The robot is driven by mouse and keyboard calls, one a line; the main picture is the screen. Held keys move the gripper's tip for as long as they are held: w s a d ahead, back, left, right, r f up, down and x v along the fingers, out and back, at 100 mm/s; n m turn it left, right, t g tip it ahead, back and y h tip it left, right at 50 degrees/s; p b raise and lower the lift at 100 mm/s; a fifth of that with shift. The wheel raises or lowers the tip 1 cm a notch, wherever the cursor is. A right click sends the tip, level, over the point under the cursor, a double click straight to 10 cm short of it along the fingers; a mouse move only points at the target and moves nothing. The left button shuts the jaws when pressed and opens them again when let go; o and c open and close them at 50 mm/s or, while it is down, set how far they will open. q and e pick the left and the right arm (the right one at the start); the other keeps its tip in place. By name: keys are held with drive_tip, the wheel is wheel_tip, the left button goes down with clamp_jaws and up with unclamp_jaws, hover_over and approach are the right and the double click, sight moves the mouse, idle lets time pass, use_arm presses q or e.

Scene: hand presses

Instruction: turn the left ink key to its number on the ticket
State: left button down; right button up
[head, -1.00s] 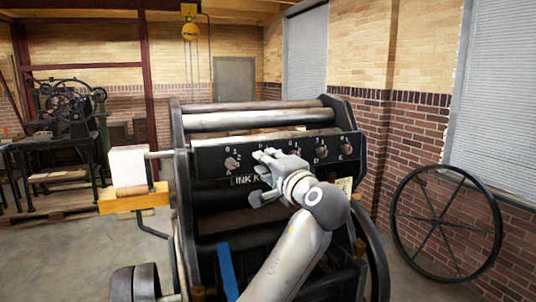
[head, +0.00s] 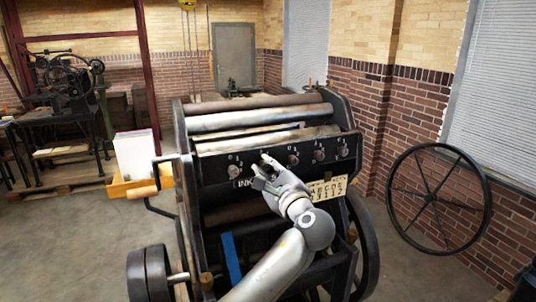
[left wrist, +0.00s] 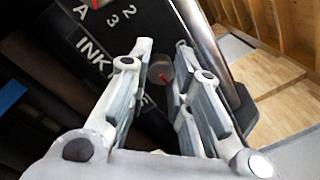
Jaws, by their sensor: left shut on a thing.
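The press's black ink-key panel (head: 214,174) has a row of round keys with numbers above them. The leftmost key, A (head: 234,170), stands free left of my left gripper (head: 262,167). My left gripper is shut on the second key from the left; in the left wrist view this key (left wrist: 160,70) shows between the fingers with a red pointer mark. The letter A and the digits 2 and 3 show beside it there. The ticket (head: 327,188) hangs at lower right, with letters A to E over digits; its first digit is unclear. My right gripper is out of view.
Rollers (head: 258,119) lie above the panel. A yellow-orange tray (head: 120,187) with a white paper stack (head: 134,155) sits at the press's left. A spoked flywheel (head: 438,198) stands right by the brick wall. Floor at left front is clear.

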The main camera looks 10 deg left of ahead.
use_arm(q)
drive_tip(key=m+p, duration=0.2)
drive_tip(key=m, duration=0.1)
drive_tip(key=shift+r, duration=0.1)
drive_tip(key=shift+m+p, duration=0.65)
drive_tip(key=shift+m, duration=0.35)
drive_tip(key=shift+f+m, duration=0.2)
drive_tip(key=shift+m, duration=0.3)
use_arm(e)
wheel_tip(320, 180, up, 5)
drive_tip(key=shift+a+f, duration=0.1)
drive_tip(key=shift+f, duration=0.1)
use_arm(q)
drive_tip(key=c, duration=1.3)
unclamp_jaws()
